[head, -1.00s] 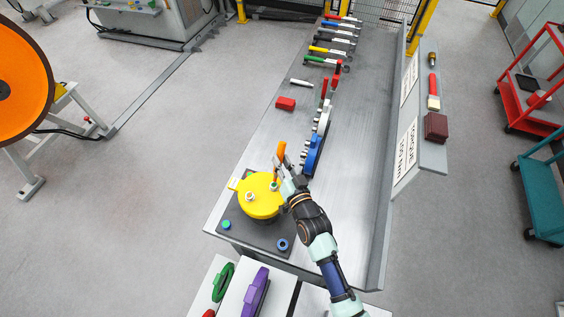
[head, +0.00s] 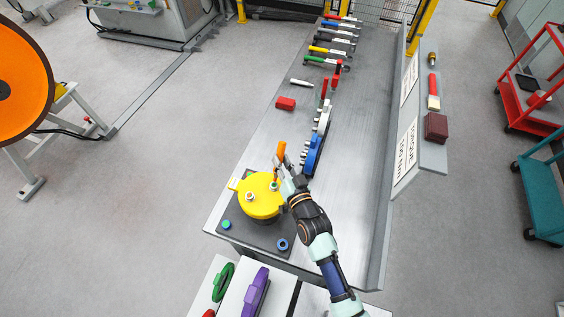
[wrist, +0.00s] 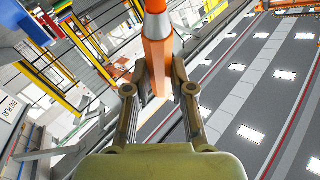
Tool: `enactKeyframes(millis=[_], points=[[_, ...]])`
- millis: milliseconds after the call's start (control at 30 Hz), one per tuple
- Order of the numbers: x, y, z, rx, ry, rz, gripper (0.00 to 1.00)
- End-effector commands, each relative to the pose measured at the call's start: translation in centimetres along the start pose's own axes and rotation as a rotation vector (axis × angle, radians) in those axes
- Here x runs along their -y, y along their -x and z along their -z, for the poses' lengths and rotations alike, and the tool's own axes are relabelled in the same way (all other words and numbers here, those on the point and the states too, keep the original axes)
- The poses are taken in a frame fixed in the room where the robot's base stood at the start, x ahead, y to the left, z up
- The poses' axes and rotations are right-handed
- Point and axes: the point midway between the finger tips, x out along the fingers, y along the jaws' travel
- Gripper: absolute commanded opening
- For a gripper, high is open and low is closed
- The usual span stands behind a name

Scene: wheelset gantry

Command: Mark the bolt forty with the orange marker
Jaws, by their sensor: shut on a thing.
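The orange marker (head: 282,149) stands up from my gripper (head: 280,163) in the head view. In the wrist view the orange marker (wrist: 157,52) sits between the two fingers of my gripper (wrist: 158,82), which are shut on it. A yellow round housing (head: 259,205) stands on a dark plate below and left of my gripper. Two pale bolt heads show on its top, a left bolt (head: 250,196) and a right bolt (head: 273,188). My gripper is just above the right bolt. I cannot read a number on either bolt, nor tell whether the marker's lower end touches one.
Blue and white parts (head: 313,155) stand close behind my gripper. A green cap (head: 227,225) and a blue ring (head: 283,244) lie near the housing.

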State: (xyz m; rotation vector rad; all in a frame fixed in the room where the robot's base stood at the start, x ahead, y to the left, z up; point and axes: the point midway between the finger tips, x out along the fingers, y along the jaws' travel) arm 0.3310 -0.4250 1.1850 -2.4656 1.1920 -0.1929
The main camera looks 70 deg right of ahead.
Motion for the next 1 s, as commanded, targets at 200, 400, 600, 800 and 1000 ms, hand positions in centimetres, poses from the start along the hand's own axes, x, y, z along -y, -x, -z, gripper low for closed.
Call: enactKeyframes(millis=[200,400,600,800,1000], points=[[-0.1,0.0,-0.3,0.000,0.000,0.000,0.00],[-0.3,0.0,-0.6,0.000,0.000,0.000,0.00],[-0.4,-0.1,-0.9,0.000,0.000,0.000,0.00],[-0.5,-0.1,-1.1,0.000,0.000,0.000,0.00],[-0.4,0.0,-1.0,0.001,0.000,0.000,0.00]])
